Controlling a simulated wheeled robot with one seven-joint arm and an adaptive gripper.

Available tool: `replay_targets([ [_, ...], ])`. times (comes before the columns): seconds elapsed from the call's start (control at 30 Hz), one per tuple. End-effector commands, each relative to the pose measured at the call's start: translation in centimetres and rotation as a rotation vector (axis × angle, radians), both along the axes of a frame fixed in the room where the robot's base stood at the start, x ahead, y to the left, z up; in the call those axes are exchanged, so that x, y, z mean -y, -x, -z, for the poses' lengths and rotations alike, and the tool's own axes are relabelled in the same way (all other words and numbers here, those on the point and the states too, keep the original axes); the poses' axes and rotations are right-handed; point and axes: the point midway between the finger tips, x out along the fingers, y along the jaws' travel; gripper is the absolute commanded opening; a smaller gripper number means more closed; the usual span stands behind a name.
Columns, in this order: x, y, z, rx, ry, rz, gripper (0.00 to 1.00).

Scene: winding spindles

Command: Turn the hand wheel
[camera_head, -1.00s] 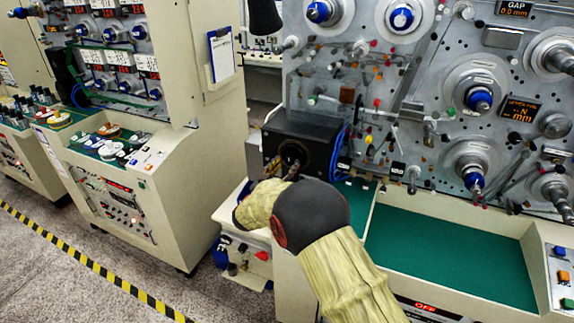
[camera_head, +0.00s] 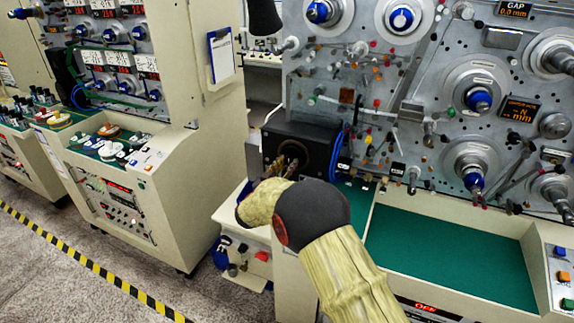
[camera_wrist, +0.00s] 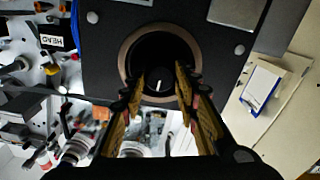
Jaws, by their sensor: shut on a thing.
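The hand wheel (camera_wrist: 159,86) is a small dark round knob with a white mark, set in a round recess with a bronze-brown ring (camera_wrist: 126,52). The recess is in the front of a black box (camera_head: 318,133) at the lower left of the large machine. In the wrist view, my gripper (camera_wrist: 159,78) has one finger on each side of the knob, closed on it. The white mark points nearly straight up there. In the head view my gripper (camera_head: 280,167) reaches to the ring, and the knob is hidden behind the fingers.
Blue cables (camera_head: 337,153) run close to the box's right side. Pegs and rollers crowd the panel further right, above an empty green tray (camera_head: 445,247). A cream cabinet (camera_head: 200,110) with a blue clipboard (camera_head: 222,56) stands to the left.

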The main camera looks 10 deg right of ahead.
Motion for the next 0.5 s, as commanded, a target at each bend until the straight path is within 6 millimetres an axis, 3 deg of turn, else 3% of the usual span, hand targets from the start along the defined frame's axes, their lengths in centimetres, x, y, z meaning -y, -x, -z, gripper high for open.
replay_targets([
  [0.23,-0.04,-0.01,0.01,0.0,0.0,-0.001,0.05],
  [0.5,-0.03,0.0,0.1,0.019,-0.026,-0.001,0.05],
])
